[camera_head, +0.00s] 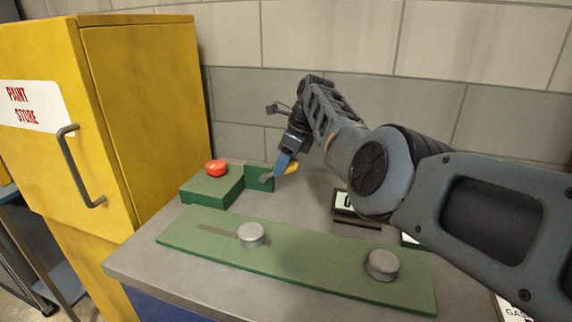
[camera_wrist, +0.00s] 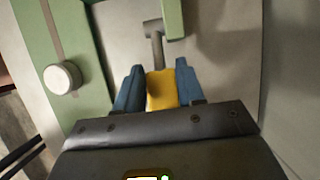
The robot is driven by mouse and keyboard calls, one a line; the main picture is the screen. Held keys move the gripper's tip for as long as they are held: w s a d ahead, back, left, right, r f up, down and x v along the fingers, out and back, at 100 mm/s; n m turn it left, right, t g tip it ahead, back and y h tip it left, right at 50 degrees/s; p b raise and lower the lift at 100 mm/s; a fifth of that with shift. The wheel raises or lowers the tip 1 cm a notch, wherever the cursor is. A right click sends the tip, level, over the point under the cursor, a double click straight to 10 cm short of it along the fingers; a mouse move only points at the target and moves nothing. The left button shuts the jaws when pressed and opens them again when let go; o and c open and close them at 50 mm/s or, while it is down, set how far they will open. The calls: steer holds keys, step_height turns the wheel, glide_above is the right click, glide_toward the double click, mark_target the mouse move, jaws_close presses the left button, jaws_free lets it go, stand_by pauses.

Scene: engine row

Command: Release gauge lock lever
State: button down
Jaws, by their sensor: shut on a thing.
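The lock lever has a yellow grip (camera_head: 292,168) and a grey shaft, and stands at the right end of a small green block (camera_head: 258,183). In the wrist view the yellow grip (camera_wrist: 162,90) sits between my blue fingertips, with the grey shaft (camera_wrist: 153,32) running up from it to the green part. My gripper (camera_head: 284,164) is shut on the yellow grip; in the wrist view my gripper (camera_wrist: 158,88) has one finger on each side of it. My fingers hide part of the grip in the head view.
A red button (camera_head: 216,168) sits on the green block's left part. A long green plate (camera_head: 320,270) with two grey knobs (camera_head: 251,235) lies in front. A small dark-framed sign (camera_head: 345,205) stands right, partly behind my arm. A yellow paint cabinet (camera_head: 150,110) stands left; a block wall is behind.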

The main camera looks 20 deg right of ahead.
steer(key=shift+w+a+r, duration=0.2)
steer(key=shift+a, duration=0.1)
steer(key=c, duration=1)
jaws_free()
steer(key=o, duration=0.3)
steer(key=shift+d+f, duration=0.1)
steer(key=shift+f, duration=0.05)
steer(key=shift+v, duration=3.9)
